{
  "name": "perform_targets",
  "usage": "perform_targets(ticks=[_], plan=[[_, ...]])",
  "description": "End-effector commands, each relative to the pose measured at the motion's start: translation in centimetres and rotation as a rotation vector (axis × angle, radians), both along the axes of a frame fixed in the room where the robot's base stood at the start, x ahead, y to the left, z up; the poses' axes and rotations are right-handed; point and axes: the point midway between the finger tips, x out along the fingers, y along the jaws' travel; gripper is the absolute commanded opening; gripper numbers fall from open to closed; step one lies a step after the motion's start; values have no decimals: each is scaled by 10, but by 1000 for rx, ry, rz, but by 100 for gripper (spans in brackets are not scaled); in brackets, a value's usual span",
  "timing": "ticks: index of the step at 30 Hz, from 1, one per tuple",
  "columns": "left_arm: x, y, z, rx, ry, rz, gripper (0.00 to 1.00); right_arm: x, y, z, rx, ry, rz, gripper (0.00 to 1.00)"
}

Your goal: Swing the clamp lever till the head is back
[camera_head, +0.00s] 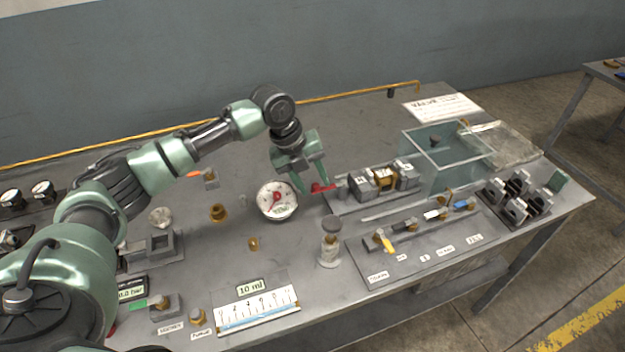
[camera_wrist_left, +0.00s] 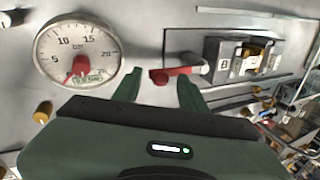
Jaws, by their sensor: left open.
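The clamp lever has a red handle (camera_head: 322,187) at the left end of a grey clamp fixture (camera_head: 345,207). The fixture holds a brass-coloured part (camera_head: 384,178) between grey blocks. My left gripper (camera_head: 312,190) is open and points down at the red handle. In the left wrist view the red handle (camera_wrist_left: 170,75) shows between the two fingertips of my left gripper (camera_wrist_left: 160,82). I cannot tell whether either finger touches it. A block marked B (camera_wrist_left: 223,65) stands right of the lever there. My right gripper is not in view.
A round pressure gauge (camera_head: 277,199) stands close left of the gripper. A glass-walled box (camera_head: 445,165) is right of the fixture. A tray of labelled fittings (camera_head: 420,240) and a small jar (camera_head: 329,250) lie in front. The bench behind the fixture is mostly clear.

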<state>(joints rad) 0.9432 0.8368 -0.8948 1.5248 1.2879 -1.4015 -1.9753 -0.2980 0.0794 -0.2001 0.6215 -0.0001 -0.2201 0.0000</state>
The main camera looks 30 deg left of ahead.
Motion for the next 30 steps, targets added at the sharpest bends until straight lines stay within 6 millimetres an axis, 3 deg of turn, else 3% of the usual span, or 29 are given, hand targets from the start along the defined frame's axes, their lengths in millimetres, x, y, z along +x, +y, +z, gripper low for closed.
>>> perform_targets(ticks=[2, 6, 30], plan=[[0, 0, 0, 0, 0, 0, 36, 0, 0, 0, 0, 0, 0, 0], [0, 0, 0, 0, 0, 0, 0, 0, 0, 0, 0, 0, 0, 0], [1, -1, 3, -4, -6, 0, 0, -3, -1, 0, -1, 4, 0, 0]])
